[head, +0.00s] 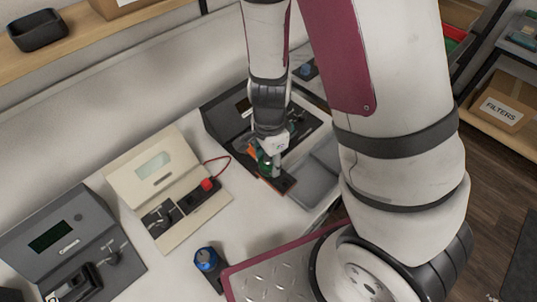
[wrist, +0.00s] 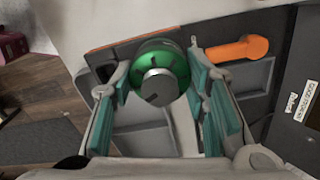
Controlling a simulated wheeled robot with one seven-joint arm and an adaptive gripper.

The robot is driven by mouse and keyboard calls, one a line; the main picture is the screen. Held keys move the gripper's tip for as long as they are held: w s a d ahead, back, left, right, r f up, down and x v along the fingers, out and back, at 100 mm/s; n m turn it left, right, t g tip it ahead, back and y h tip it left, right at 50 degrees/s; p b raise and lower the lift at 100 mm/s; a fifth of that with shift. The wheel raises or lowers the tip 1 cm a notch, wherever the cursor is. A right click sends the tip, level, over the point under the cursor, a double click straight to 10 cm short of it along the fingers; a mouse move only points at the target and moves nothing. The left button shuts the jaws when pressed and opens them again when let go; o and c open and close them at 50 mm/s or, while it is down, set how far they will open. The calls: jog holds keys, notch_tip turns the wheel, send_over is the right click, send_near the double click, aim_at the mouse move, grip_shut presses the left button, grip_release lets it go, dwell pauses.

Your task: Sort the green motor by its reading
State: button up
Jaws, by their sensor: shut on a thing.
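The green motor (wrist: 160,72) is between the teal pads of my gripper (wrist: 165,92) in the wrist view. Its silver shaft end faces the camera. In the head view my gripper (head: 270,150) points down over a dark tester (head: 222,118), with the green motor (head: 265,166) partly hidden at its tip. An orange lever (wrist: 238,50) lies to the right of the motor in the wrist view. I cannot tell whether the motor touches the tester. The tester's display is mostly hidden by my arm, and no reading is legible.
A blue motor (head: 207,258) stands near the front. A grey tray (head: 312,178) is right of my gripper.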

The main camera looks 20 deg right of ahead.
jog(key=shift+r+p, duration=0.65)
jog(key=shift+p, duration=0.15)
dwell(0.4)
